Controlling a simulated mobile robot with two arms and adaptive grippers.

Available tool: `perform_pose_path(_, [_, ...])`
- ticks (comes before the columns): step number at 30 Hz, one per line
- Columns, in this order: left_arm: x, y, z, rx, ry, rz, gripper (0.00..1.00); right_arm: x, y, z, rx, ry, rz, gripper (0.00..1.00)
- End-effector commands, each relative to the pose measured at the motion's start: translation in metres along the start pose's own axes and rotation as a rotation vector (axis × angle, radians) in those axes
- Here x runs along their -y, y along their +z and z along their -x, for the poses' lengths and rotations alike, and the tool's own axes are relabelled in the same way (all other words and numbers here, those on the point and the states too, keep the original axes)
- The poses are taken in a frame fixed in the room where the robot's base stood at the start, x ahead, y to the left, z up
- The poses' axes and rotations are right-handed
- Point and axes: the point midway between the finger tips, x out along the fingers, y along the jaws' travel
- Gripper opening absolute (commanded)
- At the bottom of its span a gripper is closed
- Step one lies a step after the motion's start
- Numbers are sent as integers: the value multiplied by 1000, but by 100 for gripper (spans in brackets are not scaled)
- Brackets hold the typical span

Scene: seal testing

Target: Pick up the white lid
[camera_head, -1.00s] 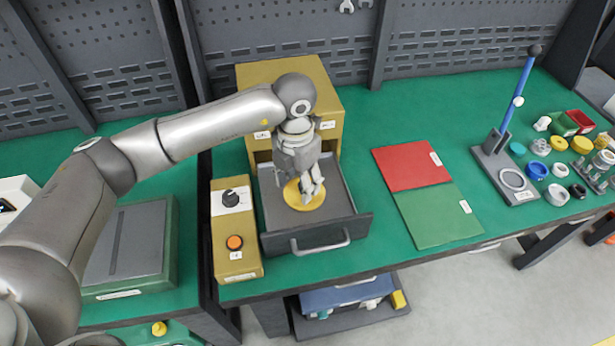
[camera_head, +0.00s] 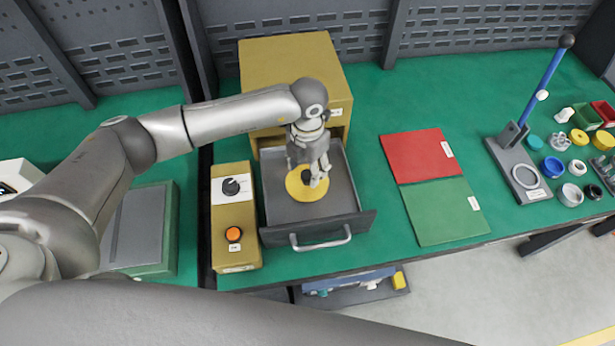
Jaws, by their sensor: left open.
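My left gripper (camera_head: 317,180) points down over the open drawer (camera_head: 343,207), with its fingers open above a round yellow disc (camera_head: 296,192). The disc lies in the drawer, has a dark centre, and is partly covered by the fingers. I cannot tell whether the fingers touch it. No white lid shows clearly in the drawer. A small white piece (camera_head: 564,115) stands among the parts at the far right; I cannot tell whether it is the lid. My right gripper is not in view.
A control box (camera_head: 233,215) with a black knob and orange button stands left of the drawer. A red mat (camera_head: 415,155) and a green mat (camera_head: 445,212) lie to the right, then a press stand (camera_head: 518,165) with a blue lever. Several loose parts lie beyond it.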

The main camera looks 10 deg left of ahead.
Motion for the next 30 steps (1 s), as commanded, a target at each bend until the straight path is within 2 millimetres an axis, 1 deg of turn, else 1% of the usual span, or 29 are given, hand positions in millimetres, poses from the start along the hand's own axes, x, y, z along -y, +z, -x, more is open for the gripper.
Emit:
perform_pose_path(1, [3, -3, -4, -5, -3, 1, 53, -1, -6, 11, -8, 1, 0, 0])
perform_pose_path(2, [3, -4, -8, -5, -2, 1, 53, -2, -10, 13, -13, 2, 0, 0])
perform_pose_path(4, [3, -4, -20, -4, -1, 1, 53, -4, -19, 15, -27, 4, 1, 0])
perform_pose_path(7, [3, -4, -31, -2, -1, 1, 53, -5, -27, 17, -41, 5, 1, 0])
perform_pose_path(10, [3, -3, -35, 0, -1, 0, 53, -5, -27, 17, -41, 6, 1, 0])
perform_pose_path(15, [2, -3, -35, 1, -1, 0, 53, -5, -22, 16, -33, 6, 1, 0])
perform_pose_path(17, [2, -3, -35, 0, -1, 0, 46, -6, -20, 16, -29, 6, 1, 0])
perform_pose_path(22, [2, -3, -35, 0, 0, 0, 24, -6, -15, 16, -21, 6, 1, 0])
perform_pose_path(27, [2, -3, -35, 0, -1, 0, 3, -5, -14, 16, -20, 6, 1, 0])
perform_pose_path(28, [2, -3, -35, 0, 0, 0, 0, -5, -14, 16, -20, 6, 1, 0])
perform_pose_path(30, [2, -3, -35, 0, 0, 0, 0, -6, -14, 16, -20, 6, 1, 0])
